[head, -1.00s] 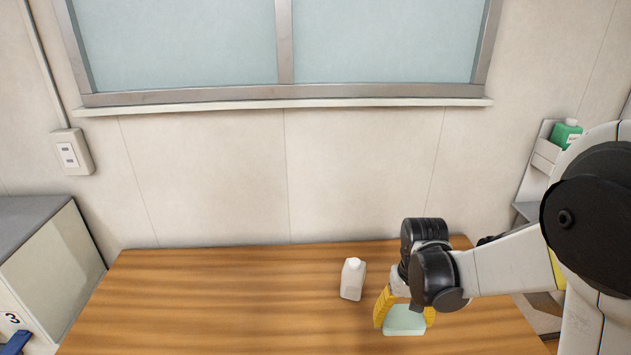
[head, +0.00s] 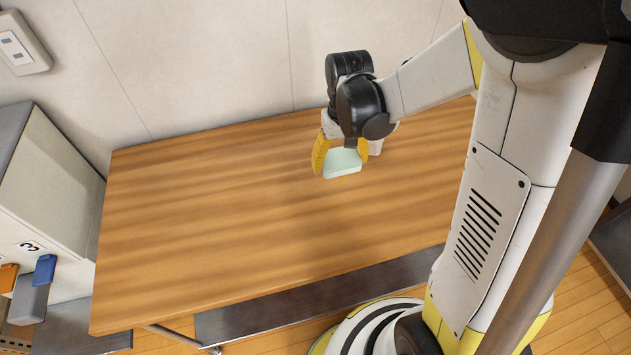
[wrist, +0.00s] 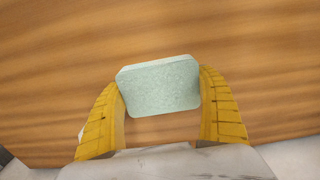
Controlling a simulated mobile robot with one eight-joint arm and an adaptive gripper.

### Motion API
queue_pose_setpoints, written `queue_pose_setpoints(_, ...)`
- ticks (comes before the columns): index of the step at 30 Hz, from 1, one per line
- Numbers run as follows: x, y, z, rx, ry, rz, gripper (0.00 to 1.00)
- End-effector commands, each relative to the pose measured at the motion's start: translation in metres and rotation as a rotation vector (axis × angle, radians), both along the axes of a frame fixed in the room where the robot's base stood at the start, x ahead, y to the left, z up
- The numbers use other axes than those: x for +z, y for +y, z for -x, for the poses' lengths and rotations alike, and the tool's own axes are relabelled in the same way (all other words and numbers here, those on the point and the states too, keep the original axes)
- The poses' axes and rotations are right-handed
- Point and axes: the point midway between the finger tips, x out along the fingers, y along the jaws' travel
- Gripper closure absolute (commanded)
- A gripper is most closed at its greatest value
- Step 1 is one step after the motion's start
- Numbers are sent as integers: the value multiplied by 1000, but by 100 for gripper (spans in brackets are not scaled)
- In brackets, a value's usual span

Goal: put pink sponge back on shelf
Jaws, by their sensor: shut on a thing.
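My gripper (head: 340,162) has yellow fingers and is shut on a pale mint-green sponge (head: 343,167), held by its sides above the wooden table. In the wrist view the sponge (wrist: 160,86) sits between the two fingertips, its broad speckled face showing. No pink sponge is in view; the held one looks pale green. No shelf that is clearly the task's own can be made out.
The wooden table (head: 200,215) is largely bare. A dark metal ledge (head: 310,297) runs below the table's front edge.

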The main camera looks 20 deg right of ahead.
Motion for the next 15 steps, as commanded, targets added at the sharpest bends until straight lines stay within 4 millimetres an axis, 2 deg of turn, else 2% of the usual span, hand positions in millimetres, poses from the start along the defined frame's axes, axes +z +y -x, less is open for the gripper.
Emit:
queue_pose_setpoints(1, -12, 13, -2, 6, 0, 0, 51)
queue_pose_setpoints(6, -27, 41, -7, 3, 0, 0, 51)
queue_pose_setpoints(11, -33, 50, -8, 0, 0, 0, 51)
queue_pose_setpoints(15, -51, 50, -8, -1, 0, 0, 51)
